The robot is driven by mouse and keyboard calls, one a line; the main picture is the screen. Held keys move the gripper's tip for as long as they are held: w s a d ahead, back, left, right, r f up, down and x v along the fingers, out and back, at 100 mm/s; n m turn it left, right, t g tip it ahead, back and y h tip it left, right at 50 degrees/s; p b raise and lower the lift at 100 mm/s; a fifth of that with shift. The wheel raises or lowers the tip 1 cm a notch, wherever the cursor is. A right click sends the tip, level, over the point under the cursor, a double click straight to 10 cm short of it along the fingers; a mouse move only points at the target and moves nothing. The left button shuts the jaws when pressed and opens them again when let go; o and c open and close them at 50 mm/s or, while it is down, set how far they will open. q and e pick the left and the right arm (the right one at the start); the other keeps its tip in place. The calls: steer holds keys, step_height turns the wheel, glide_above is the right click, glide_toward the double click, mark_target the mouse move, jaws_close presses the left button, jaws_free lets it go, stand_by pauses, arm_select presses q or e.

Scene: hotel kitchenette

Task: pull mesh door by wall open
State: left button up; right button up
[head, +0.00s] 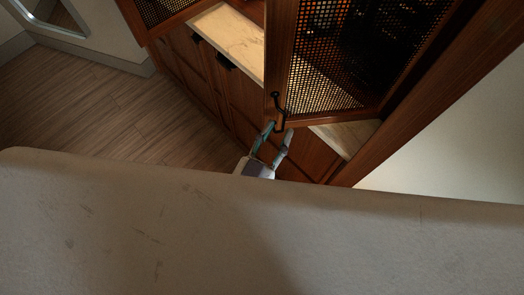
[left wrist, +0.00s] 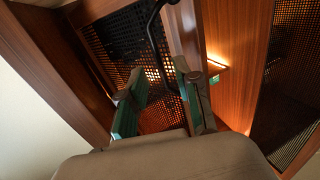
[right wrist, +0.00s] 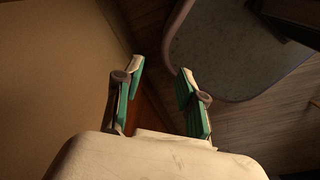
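The mesh door by the wall (head: 325,85) is a dark perforated panel in a reddish wood frame, at upper right in the head view. It also shows at upper left in the left wrist view (left wrist: 118,45). Its dark bar handle (head: 275,100) is on the frame's left edge. My left gripper (head: 278,131) is open at the handle's lower end. In the left wrist view the handle (left wrist: 152,30) reaches down between the spread fingers; contact is unclear. I cannot tell whether the door is slightly ajar. My right gripper (right wrist: 156,88) is open and empty, away from the door.
Another mesh door (head: 160,8) is at upper left, beyond a pale countertop (head: 232,38). Wooden drawer fronts (head: 205,80) lie below. A white wall (head: 450,150) bounds the right side. Wood floor (head: 100,100) is clear on the left.

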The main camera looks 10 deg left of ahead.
arm_select(q)
steer(key=v, duration=0.8)
steer(key=shift+s+a, duration=0.1)
steer(key=shift+a, duration=0.05)
